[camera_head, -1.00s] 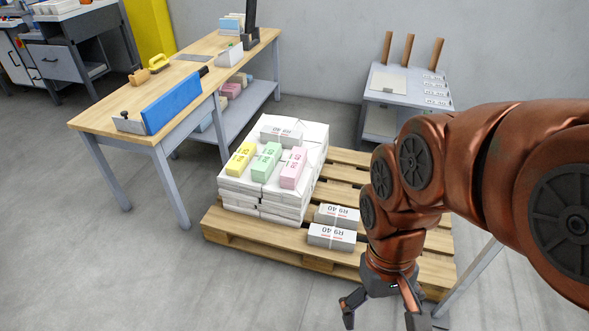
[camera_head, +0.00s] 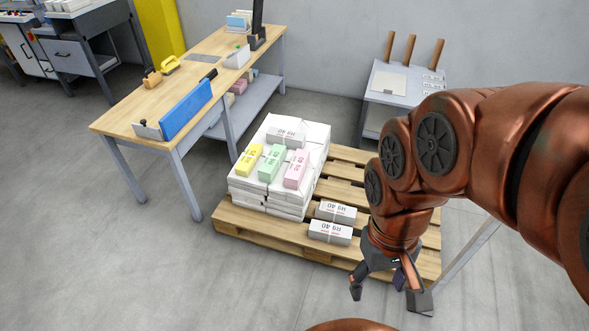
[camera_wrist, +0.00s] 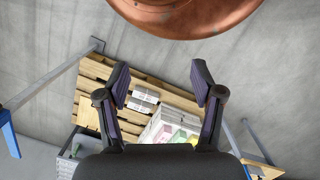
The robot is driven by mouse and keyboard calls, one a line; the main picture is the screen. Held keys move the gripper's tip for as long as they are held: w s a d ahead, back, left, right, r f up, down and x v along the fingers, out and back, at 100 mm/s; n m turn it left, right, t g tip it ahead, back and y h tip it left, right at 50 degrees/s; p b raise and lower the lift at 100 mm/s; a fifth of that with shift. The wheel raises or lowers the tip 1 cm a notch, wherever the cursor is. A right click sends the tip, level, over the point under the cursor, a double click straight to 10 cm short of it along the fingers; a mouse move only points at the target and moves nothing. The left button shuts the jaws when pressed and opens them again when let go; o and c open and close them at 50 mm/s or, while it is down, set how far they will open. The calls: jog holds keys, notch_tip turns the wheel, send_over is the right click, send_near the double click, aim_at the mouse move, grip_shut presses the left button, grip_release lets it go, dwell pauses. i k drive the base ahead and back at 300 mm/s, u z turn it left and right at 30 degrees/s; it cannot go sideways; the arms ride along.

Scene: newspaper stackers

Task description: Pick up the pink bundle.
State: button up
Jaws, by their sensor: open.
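The pink bundle (camera_head: 296,169) lies on top of a white stack of paper (camera_head: 252,187), to the right of a green bundle (camera_head: 270,163) and a yellow bundle (camera_head: 248,160). A grey-white bundle (camera_head: 286,136) lies behind them on the same stack. My gripper (camera_head: 388,296) is open and empty, in front of the pallet and to the right of the stack, well apart from the pink bundle. In the wrist view my open fingers (camera_wrist: 161,88) frame the pallet, and the stack with its coloured bundles is partly hidden behind the right finger and the gripper body.
The stack stands on a wooden pallet (camera_head: 255,227), with two grey-white bundles (camera_head: 330,232) on its front right. A long wooden-topped table (camera_head: 120,117) is at left, with more bundles on its lower shelf. A small grey table (camera_head: 405,92) stands behind. Floor in front is clear.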

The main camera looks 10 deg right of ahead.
aim_at(294, 174)
jog(key=u, duration=0.5)
jog(key=k, duration=0.55)
jog(key=u, duration=1.15)
jog(key=i, duration=2.85)
jog(key=z, duration=1.2)
jog(key=i, duration=0.8)
jog(key=z, duration=1.15)
jog(key=i, duration=0.25)
jog(key=z, duration=0.2)
